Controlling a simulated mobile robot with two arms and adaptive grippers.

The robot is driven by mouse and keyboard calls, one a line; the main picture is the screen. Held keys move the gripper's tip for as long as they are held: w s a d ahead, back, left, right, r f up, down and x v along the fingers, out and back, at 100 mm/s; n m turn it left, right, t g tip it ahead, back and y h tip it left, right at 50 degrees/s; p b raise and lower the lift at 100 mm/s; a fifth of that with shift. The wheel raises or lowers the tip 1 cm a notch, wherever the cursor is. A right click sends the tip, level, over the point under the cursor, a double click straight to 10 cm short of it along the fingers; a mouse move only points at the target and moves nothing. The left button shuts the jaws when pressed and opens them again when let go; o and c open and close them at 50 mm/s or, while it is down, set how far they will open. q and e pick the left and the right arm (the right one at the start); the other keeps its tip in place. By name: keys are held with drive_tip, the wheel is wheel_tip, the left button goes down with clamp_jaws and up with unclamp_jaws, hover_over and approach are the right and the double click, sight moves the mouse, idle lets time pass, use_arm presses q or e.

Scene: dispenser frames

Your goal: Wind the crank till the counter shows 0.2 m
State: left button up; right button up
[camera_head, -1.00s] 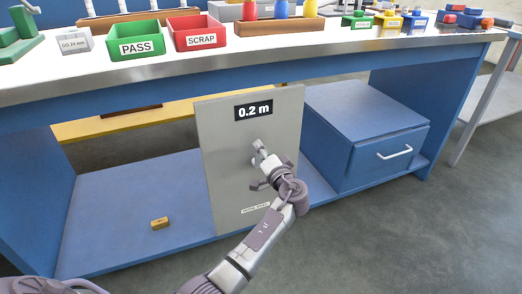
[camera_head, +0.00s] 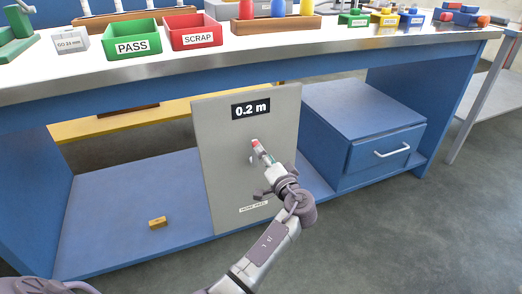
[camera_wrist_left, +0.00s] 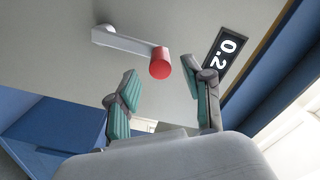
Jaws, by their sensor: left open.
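The grey panel (camera_head: 228,160) stands upright under the bench, with a hose reel label low on its face. Its counter (camera_head: 251,110) reads 0.2 m; it also shows in the left wrist view (camera_wrist_left: 228,50). The crank has a grey arm (camera_wrist_left: 122,41) and a red knob (camera_wrist_left: 160,63). In the head view the red knob (camera_head: 255,144) shows just beyond my left gripper (camera_head: 262,157). In the left wrist view my left gripper (camera_wrist_left: 162,95) is open, its teal-padded fingers apart, with the knob ahead of them and nothing held. My right gripper is not in view.
A blue drawer cabinet (camera_head: 350,130) stands right of the panel. A small yellow-brown block (camera_head: 158,222) lies on the lower blue shelf. The green PASS bin (camera_head: 133,42) and red SCRAP bin (camera_head: 194,32) are on the bench top. Open floor lies in front on the right.

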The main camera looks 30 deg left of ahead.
use_arm(q)
drive_tip(key=v, duration=0.8)
